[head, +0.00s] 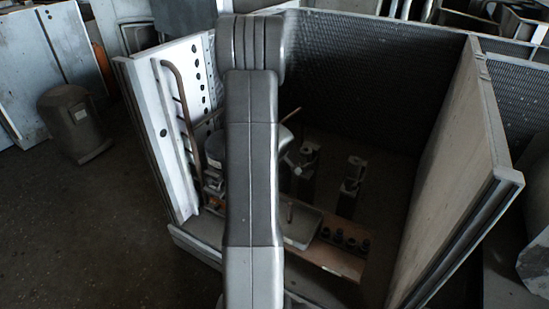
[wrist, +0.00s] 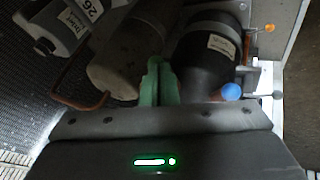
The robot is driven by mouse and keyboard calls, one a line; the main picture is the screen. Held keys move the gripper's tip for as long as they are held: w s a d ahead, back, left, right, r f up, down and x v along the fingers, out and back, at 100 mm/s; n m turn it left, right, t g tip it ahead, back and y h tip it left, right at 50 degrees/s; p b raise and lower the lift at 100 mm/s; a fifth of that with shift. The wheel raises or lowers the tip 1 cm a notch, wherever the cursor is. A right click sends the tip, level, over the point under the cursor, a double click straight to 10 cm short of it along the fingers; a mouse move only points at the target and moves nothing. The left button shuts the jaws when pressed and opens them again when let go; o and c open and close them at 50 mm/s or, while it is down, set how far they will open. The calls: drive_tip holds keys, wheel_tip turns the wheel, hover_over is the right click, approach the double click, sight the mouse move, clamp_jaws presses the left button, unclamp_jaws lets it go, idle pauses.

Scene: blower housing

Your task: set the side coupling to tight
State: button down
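The side coupling cannot be identified for certain. In the wrist view, a black cylinder (wrist: 208,60) with a pale label lies right of my fingers, with a blue ball knob (wrist: 231,91) at its near end. An orange knob (wrist: 269,28) and a grey knob (wrist: 277,95) sit to its right by a pale panel. My gripper (wrist: 158,62) has green fingers side by side, seemingly shut with nothing between them. They are between the black cylinder and a grey-brown cylinder (wrist: 130,58); contact cannot be told. In the head view my arm hides the gripper and the middle of the housing.
The open housing has a white left wall (head: 170,130), a right panel (head: 465,170) and a dark mesh back (head: 350,75). Inside are a tray (head: 305,225) and metal fittings (head: 352,180). A copper-coloured pipe (wrist: 75,90) bends near the grey-brown cylinder. A bin (head: 72,120) stands outside left.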

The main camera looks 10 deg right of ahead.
drive_tip(key=shift+w+d+r+n+y+p, duration=0.15)
drive_tip(key=shift+d+n+y+p, duration=0.25)
drive_tip(key=shift+p, duration=0.95)
drive_tip(key=shift+w+d+f+n+y+p, duration=0.15)
drive_tip(key=shift+n+p, duration=0.3)
drive_tip(key=shift+p, duration=0.9)
drive_tip(key=shift+w+d+r+n+y+p, duration=0.1)
drive_tip(key=shift+d+n+y+p, duration=0.25)
drive_tip(key=shift+p, duration=1)
drive_tip(key=shift+w+d+f+p, duration=0.15)
drive_tip(key=shift+d+p, duration=0.2)
drive_tip(key=shift+p, duration=0.25)
drive_tip(key=shift+w+d+f+p, duration=0.1)
drive_tip(key=shift+d+p, duration=0.2)
drive_tip(key=shift+p, duration=0.3)
